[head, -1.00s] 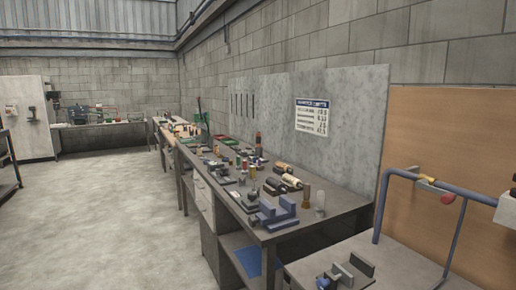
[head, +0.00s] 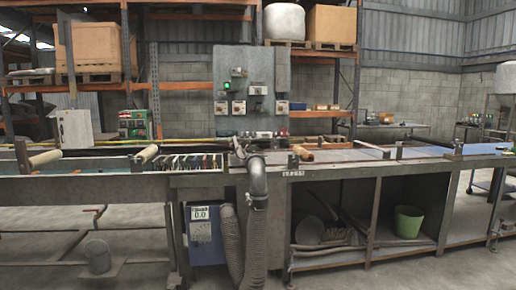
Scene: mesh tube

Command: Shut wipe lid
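I cannot make out a wipe container or its lid in the head view; if it is here, it is too small to tell or hidden. My gripper is not in view. A long workbench (head: 340,174) crosses the view, with small items along its back edge that are too small to name surely. A tan cylinder (head: 303,153) lies on the bench right of the middle.
A grey duct (head: 257,185) rises in front of the bench middle. A blue box (head: 203,235) with a display stands below. A green bucket (head: 408,222) sits on the right lower shelf. A control panel (head: 252,80) stands behind. Some grey floor shows in front.

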